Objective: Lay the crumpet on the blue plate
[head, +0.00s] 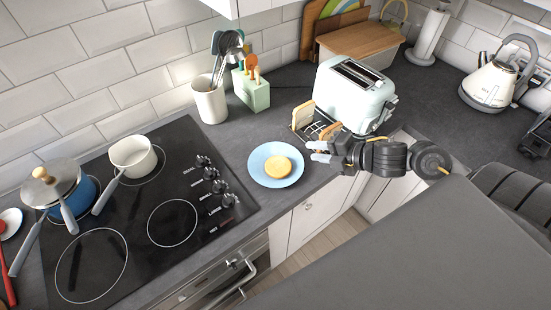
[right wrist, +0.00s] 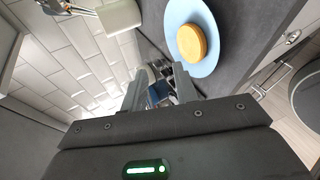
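The round golden crumpet (head: 278,166) lies flat on the blue plate (head: 258,174), near its middle. The plate rests on the worktop to the right of the hob. In the right wrist view the crumpet (right wrist: 191,43) also sits inside the rim of the plate (right wrist: 212,62), beyond the fingertips. My right gripper (head: 314,152) is just right of the plate, apart from the crumpet. Its fingers are spread with nothing held between them, as the right wrist view (right wrist: 160,82) also shows. My left gripper is not in view.
A toast rack (head: 313,129) with bread slices stands close behind my right gripper, before the mint toaster (head: 350,95). A utensil pot (head: 211,104) and a green utensil holder (head: 252,90) stand behind the plate. The hob (head: 150,215) carries pans at left.

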